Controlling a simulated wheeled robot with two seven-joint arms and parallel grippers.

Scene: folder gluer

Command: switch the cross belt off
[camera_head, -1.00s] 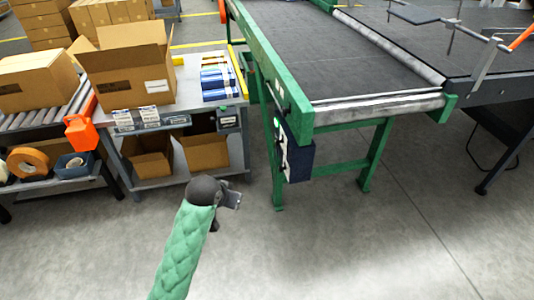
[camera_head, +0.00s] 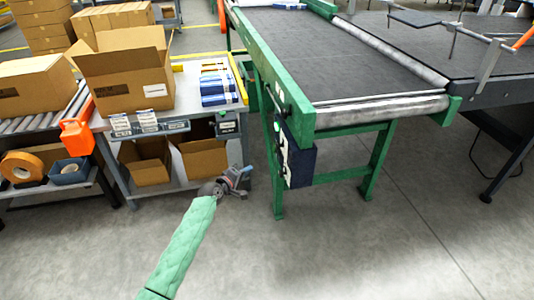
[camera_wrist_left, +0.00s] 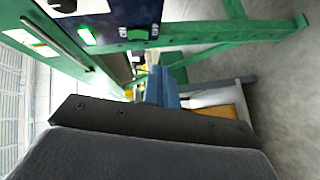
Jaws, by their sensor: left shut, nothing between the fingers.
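The cross belt (camera_head: 345,60) is a dark belt in a green frame. A dark blue control box (camera_head: 299,163) with pale panels hangs on the frame's near leg, with a green spot (camera_head: 277,126) above it. In the left wrist view the box (camera_wrist_left: 120,18) shows at the top, with a green button (camera_wrist_left: 138,33) and white lettering; some of it is cut off. My left gripper (camera_head: 243,172) is left of the box, apart from it. My right gripper is out of view.
A grey bench (camera_head: 170,133) left of the belt holds an open carton (camera_head: 122,78) and blue-and-white packs (camera_head: 220,88), with cartons on its lower shelf. An orange device (camera_head: 76,137) hangs at its left end. The floor in front is clear.

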